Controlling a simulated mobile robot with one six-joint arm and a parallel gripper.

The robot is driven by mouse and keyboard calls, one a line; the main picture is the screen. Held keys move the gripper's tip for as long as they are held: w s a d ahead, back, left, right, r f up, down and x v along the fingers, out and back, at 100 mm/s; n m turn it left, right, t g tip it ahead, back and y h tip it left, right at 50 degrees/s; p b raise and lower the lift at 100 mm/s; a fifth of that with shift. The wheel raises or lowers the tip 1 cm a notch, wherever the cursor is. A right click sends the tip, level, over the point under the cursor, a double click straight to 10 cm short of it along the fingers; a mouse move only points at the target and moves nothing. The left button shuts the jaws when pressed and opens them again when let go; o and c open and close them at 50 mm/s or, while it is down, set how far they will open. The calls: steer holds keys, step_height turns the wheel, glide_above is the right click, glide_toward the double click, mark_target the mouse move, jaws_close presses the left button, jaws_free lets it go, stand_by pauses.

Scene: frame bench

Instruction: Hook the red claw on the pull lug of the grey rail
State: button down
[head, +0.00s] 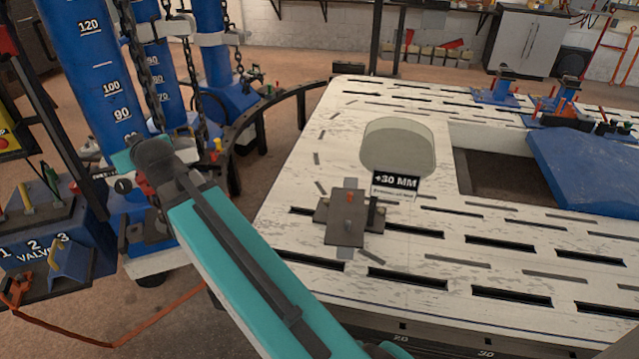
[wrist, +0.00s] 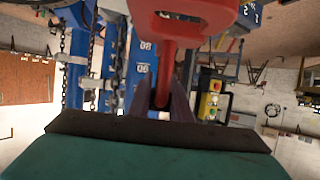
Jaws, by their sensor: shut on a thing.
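In the wrist view the red claw (wrist: 190,12) fills the top middle, and its narrow stem (wrist: 165,75) runs down between the dark fingers of my gripper (wrist: 161,105). My gripper is shut on it. In the head view my arm reaches to the left, off the bench, beside the blue towers. My fingers are mostly hidden there behind the wrist; a bit of red (head: 142,185) shows by it. A grey plate assembly (head: 347,232) with a small orange-tipped pin sits on the bench, apart from the claw. I cannot tell whether it is the rail, and I make out no lug.
The white slotted bench (head: 480,235) carries a "+30 MM" sign (head: 395,184), a rectangular opening and a blue panel (head: 590,165). Blue numbered towers (head: 90,60) with hanging chains (head: 135,70) stand close to my wrist. A valve box (head: 45,235) and orange hose lie at left.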

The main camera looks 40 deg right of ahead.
steer(key=shift+a+r, duration=0.15)
steer(key=shift+a, duration=0.05)
steer(key=shift+d+f, duration=0.15)
steer(key=shift+f, duration=0.1)
steer(key=s+d+f+b, duration=0.25)
steer(key=d+f, duration=0.35)
steer(key=d, duration=0.3)
steer(key=s+d+f+n+y+b, duration=0.1)
steer(key=s+d+f+b, duration=0.15)
steer(key=d+f, duration=0.4)
steer(key=s+d+f+b, duration=0.25)
steer(key=d+f, duration=0.25)
steer(key=d, duration=0.6)
steer(key=s+d+f+n+y+b, duration=0.1)
steer(key=s+d+f+b, duration=0.1)
steer(key=s+d, duration=0.7)
steer(key=s+d+f+n+y+b, duration=0.1)
steer(key=s+d+f+y+b, duration=0.1)
steer(key=s+d, duration=0.7)
steer(key=shift+d+f+n+b, duration=0.3)
steer(key=shift+f+b, duration=0.15)
steer(key=shift+b, duration=0.75)
steer(key=shift+f+b, duration=0.2)
steer(key=shift+b, duration=0.3)
